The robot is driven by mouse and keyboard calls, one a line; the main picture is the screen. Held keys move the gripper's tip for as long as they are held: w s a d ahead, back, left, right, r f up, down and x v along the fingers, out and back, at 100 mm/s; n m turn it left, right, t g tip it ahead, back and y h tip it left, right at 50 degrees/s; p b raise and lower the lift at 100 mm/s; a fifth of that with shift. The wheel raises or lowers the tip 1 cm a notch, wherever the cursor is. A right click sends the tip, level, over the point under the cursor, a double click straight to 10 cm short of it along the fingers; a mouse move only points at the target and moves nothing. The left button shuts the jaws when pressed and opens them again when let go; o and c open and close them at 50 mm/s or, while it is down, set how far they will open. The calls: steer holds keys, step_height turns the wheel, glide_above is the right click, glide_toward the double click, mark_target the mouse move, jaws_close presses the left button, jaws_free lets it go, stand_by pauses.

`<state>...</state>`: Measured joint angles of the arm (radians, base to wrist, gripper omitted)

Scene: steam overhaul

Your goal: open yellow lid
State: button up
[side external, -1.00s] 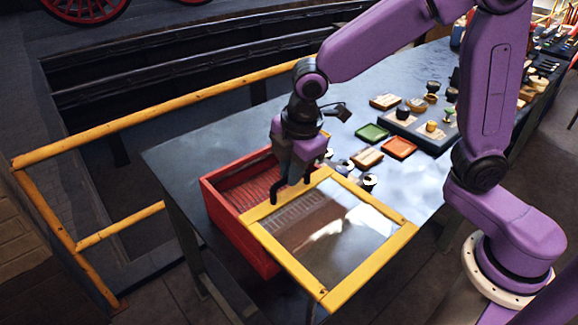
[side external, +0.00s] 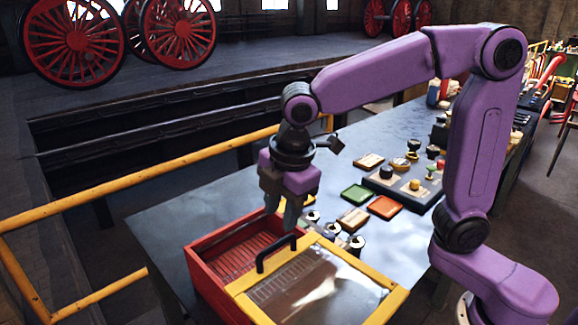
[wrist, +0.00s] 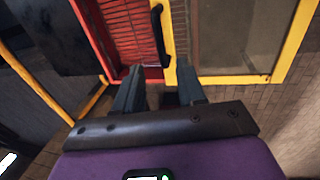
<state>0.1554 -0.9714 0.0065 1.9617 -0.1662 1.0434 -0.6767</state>
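The yellow-framed lid (side external: 368,278) has a clear pane and a black bar handle (side external: 277,252) along its left edge. It lies flat, set to the right of the exposed part of the red box (side external: 200,265). The box's slatted inside shows left of the handle. My gripper (side external: 282,214) is above the handle, clear of it and empty. In the wrist view the two fingers (wrist: 158,88) are apart, with the handle (wrist: 160,35) beyond them, and the lid's yellow frame (wrist: 235,79) at right. How far the box extends under the lid is hard to tell.
Behind the box on the table (side external: 165,222) lie small round parts (side external: 357,242), a green tile (side external: 357,194), an orange tile (side external: 384,207) and a dark tray (side external: 405,190) with knobs. A yellow railing (side external: 120,183) runs along the left. The table's back left is clear.

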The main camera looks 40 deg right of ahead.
step_height(320, 180, up, 10)
steer(key=s, duration=0.2)
steer(key=shift+f, duration=0.15)
steer(key=s+d+f+m+g, duration=0.1)
steer(key=s+d+f+m, duration=0.1)
steer(key=s+d+f, duration=0.4)
steer(key=s+d+f+m+g, duration=0.1)
steer(key=s+d+f+m, duration=0.2)
steer(key=s+d+f, duration=0.4)
steer(key=s+f, duration=0.3)
steer(key=s, duration=0.2)
steer(key=shift+s+d+f, duration=0.15)
steer(key=shift+s+d, duration=0.1)
